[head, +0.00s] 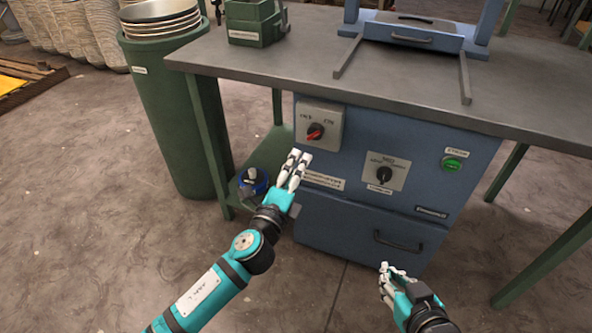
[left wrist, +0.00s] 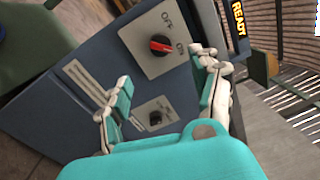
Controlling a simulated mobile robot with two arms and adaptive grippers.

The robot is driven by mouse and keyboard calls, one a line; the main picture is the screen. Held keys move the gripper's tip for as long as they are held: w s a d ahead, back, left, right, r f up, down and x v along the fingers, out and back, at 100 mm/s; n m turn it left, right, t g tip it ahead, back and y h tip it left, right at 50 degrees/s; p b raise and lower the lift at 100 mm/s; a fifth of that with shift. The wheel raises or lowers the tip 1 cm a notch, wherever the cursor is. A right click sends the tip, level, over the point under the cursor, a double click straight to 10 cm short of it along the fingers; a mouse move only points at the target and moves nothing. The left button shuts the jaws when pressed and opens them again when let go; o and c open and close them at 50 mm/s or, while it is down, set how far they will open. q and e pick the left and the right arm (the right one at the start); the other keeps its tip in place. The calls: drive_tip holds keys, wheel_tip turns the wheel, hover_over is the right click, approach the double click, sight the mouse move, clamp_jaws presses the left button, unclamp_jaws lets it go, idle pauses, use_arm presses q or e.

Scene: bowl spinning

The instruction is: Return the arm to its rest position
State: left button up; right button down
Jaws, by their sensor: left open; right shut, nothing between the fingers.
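My left gripper (head: 294,168) is in front of the blue machine cabinet (head: 340,222), just below and left of the red rotary switch (head: 316,131). It holds nothing. In the left wrist view my left gripper (left wrist: 160,98) has its two fingers spread apart, with the red switch (left wrist: 160,45) beyond and between them. The fingers look clear of the switch, but the exact gap is hard to tell. My right gripper (head: 388,279) is low at the bottom right in the head view, in front of the cabinet's lower drawer, with its fingers together and empty.
A grey table top (head: 300,62) overhangs the cabinet. A black knob (head: 384,175) and a green button (head: 453,163) sit on its front. A green drum (head: 168,110) with stacked bowls (head: 160,15) stands at left. A green bin (head: 254,22) is on the table. Floor in front is clear.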

idle(0.3)
